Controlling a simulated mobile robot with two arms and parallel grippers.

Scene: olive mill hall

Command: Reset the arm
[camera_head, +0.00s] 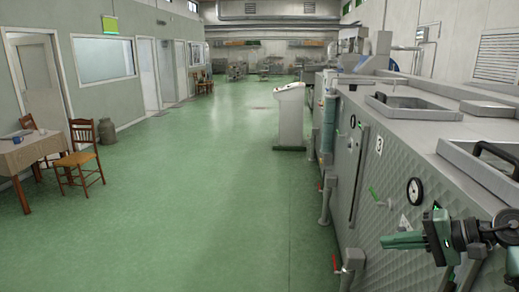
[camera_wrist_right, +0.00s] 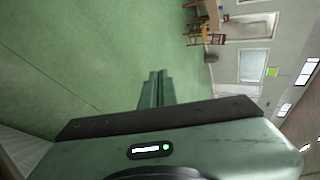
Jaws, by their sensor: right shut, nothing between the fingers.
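My right arm comes in at the lower right of the head view, with its green gripper (camera_head: 402,241) pointing left in front of the quilted metal side of a machine. The two fingers lie together, shut, with nothing between them. In the right wrist view the shut fingers (camera_wrist_right: 156,88) show against the open green floor. My left gripper is not in the head view.
A long metal machine (camera_head: 370,160) with a gauge, valves and open-topped hatches runs along the right side. A grey control console (camera_head: 290,118) stands mid-hall. A table (camera_head: 30,150) and a wooden chair (camera_head: 82,158) are at the left. The green floor (camera_head: 200,200) between is clear.

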